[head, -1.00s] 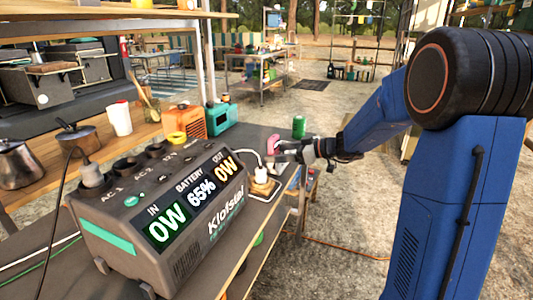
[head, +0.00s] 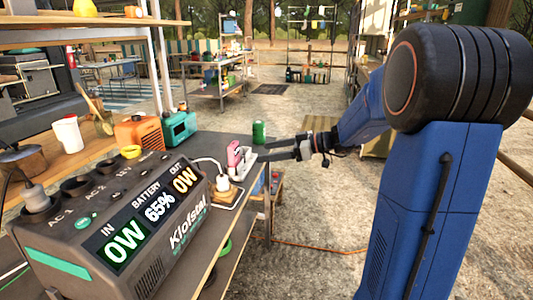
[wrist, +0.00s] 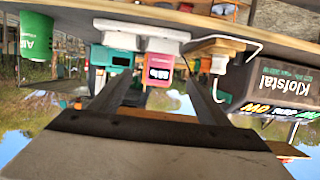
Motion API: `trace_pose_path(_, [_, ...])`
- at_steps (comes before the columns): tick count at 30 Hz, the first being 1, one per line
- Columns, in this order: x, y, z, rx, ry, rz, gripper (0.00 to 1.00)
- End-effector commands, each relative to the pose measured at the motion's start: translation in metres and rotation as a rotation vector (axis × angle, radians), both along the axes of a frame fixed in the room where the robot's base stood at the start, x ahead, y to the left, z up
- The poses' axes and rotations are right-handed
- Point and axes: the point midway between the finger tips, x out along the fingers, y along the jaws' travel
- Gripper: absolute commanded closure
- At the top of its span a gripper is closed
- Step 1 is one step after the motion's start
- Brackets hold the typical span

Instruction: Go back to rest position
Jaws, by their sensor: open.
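My gripper (head: 281,149) is open and empty at the right edge of the tailgate table, next to a pink item (head: 234,154) and a white plug (head: 222,183). In the wrist view, my gripper's two fingers (wrist: 162,95) stand apart with nothing between them; the picture is upside down. The pink item (wrist: 158,70) shows beyond the fingers, and the plug (wrist: 219,65) lies right of it. My blue arm reaches in from the right in the head view.
The grey power station (head: 125,230) reads 0W in, 65% and 0W out. A green can (head: 259,132) stands behind the gripper. A teal box (head: 179,128) and an orange box (head: 138,132) stand at the back. Gravel ground right of the table is open.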

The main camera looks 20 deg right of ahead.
Motion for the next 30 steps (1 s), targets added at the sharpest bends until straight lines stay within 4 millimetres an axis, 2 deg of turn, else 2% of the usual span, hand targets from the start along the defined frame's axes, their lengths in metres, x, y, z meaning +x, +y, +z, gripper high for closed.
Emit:
trace_pose_path(8, [0.0,0.001,0.0,0.0,0.002,0.001,0.3])
trace_pose_path(11, [-0.007,0.008,0.0,-0.003,0.028,0.008,0.3])
trace_pose_path(13, [-0.02,0.02,-0.001,-0.012,0.074,0.019,0.3])
trace_pose_path(17, [-0.059,0.051,-0.007,-0.045,0.223,0.036,0.3])
trace_pose_path(21, [-0.109,0.078,-0.018,-0.103,0.402,0.021,0.3])
trace_pose_path(25, [-0.154,0.094,-0.03,-0.169,0.548,-0.026,0.3])
trace_pose_path(30, [-0.21,0.102,-0.046,-0.261,0.7,-0.135,0.3])
